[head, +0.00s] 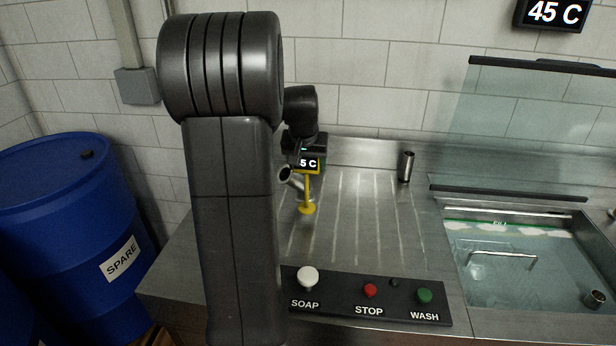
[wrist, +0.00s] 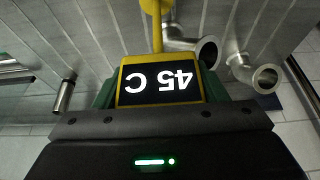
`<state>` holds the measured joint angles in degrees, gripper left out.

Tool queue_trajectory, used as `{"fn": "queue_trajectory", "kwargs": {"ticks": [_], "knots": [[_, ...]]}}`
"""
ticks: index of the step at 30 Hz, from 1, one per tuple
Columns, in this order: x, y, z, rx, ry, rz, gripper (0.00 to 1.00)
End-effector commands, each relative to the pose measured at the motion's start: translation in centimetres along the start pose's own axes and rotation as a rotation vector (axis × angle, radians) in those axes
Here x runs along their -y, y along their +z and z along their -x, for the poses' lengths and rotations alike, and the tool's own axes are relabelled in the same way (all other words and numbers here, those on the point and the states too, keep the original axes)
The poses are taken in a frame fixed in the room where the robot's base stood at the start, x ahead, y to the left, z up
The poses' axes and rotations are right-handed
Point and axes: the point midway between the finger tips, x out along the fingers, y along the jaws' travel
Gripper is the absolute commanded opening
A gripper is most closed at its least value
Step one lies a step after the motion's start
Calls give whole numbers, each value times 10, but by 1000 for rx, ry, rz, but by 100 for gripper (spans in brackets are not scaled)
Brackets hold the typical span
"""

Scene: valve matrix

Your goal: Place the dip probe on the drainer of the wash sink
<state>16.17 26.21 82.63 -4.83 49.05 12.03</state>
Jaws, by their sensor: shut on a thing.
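The dip probe (head: 307,190) is yellow, with a dark display reading 45 C and a round yellow foot at its lower end. My gripper (head: 304,150) is shut on its head, above the ribbed steel drainer (head: 350,225). The probe hangs about upright. Its foot appears at or just above the drainer surface; I cannot tell whether it touches. In the wrist view the probe's display (wrist: 160,84) shows upside down between the jaws, with the yellow stem running up the picture. My arm hides the left part of the drainer in the head view.
The sink basin (head: 520,262) with water and a raised glass lid (head: 535,125) is at the right. A steel cylinder (head: 405,166) stands at the drainer's back. Steel pipe spouts (wrist: 205,48) are near the probe. A button panel (head: 367,298) lines the front; a blue drum (head: 60,215) is left.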

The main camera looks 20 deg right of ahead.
Motion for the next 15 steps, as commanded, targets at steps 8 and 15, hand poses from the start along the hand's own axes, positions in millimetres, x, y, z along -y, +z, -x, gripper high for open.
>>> {"fn": "queue_trajectory", "kwargs": {"ticks": [8, 15], "knots": [[0, 14, -33, 2, 1, 0, 41], [0, 14, -35, -1, 0, 0, 41]]}}
